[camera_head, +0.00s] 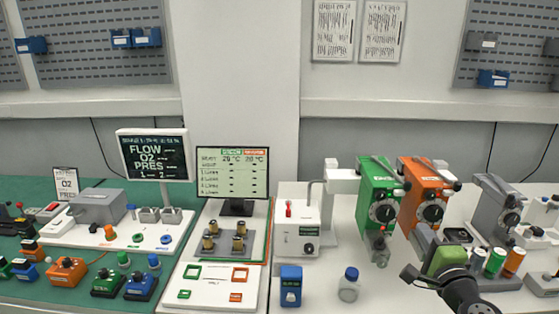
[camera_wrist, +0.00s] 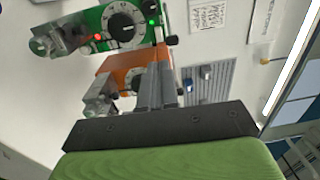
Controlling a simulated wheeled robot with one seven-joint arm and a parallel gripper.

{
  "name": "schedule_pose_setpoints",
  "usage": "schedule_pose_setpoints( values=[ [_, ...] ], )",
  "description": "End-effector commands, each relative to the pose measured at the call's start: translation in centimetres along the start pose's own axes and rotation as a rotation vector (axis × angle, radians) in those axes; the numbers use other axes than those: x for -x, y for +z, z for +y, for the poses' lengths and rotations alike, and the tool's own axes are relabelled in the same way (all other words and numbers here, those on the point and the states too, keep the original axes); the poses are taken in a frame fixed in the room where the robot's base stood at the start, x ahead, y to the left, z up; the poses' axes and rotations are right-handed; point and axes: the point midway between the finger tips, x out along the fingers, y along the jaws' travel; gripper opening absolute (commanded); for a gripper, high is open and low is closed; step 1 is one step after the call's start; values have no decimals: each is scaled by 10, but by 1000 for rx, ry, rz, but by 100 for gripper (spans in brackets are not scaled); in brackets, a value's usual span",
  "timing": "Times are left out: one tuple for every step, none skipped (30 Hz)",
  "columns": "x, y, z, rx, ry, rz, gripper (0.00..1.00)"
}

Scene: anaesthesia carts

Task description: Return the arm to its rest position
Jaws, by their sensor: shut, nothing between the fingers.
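My gripper (camera_head: 423,235) is at the right of the head view, with its green-topped body behind the fingers and my arm coming in from the bottom edge. In the wrist view its two grey fingers (camera_wrist: 157,82) are together with nothing between them. It is raised in front of the green vaporizer (camera_head: 378,197) and the orange vaporizer (camera_head: 421,205). In the wrist view the green vaporizer (camera_wrist: 125,27) is at the top, and the orange vaporizer (camera_wrist: 128,68) is partly hidden behind the fingers. I cannot tell the exact gap to them.
A blue-capped bottle (camera_head: 348,290) and a blue box (camera_head: 290,287) stand on the white worktop left of my gripper. Grey equipment (camera_head: 497,207) and several small canisters stand close on the right. Monitors (camera_head: 232,172) and coloured blocks fill the left. Open air lies above the benches.

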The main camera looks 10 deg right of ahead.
Motion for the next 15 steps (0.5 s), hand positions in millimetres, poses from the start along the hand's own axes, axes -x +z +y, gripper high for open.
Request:
schedule_pose_setpoints(
  values=[
    [-2,9,0,22,11,-25,0],
    [-4,20,1,47,25,-54,0],
    [-7,41,4,100,55,-112,0],
    [-9,61,7,155,86,-169,0],
    [-9,85,11,223,122,-237,0],
    [-6,120,18,329,176,-340,0],
    [0,146,25,420,219,-422,0],
    [8,170,31,517,264,-503,0],
    [23,197,39,643,320,-600,0],
    [35,213,44,734,359,-664,0],
    [48,226,47,822,394,-723,0],
    [67,239,50,935,439,-791,0],
    [82,246,51,1016,469,-834,0],
    [97,251,50,1092,497,-871,0],
    [117,255,48,1188,530,-913,0]
  ],
)
